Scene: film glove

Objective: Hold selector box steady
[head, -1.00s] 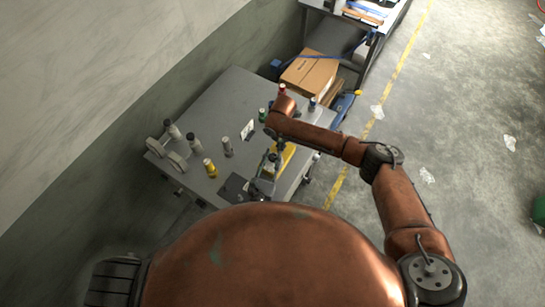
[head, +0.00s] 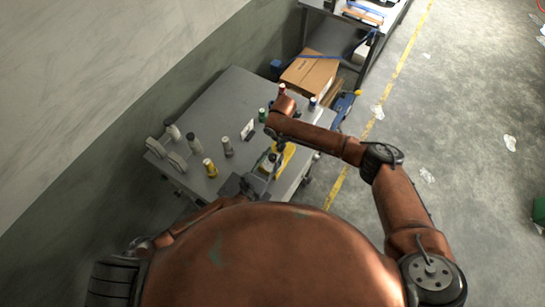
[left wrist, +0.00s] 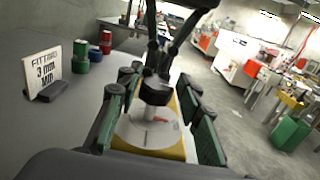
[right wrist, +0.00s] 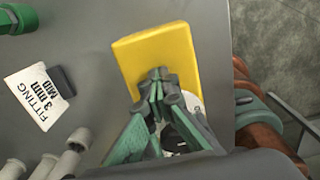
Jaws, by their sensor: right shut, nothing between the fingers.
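The selector box is a yellow block (head: 286,155) near the table's right edge. In the left wrist view it bears a white dial disc (left wrist: 135,132) with a red mark and a black knob (left wrist: 156,90). My left gripper (left wrist: 160,118) is open, with one green-padded finger on each side of the box; firm contact is not visible. In the head view my right arm and wrist partly cover the box.
The grey table (head: 235,110) also carries a sign card reading "FITTING 3 mm MID" (left wrist: 43,73), green and red cylinders left of the box, and several pale pegs and a yellow one (head: 210,168). A cardboard box (head: 308,72) lies beyond the table.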

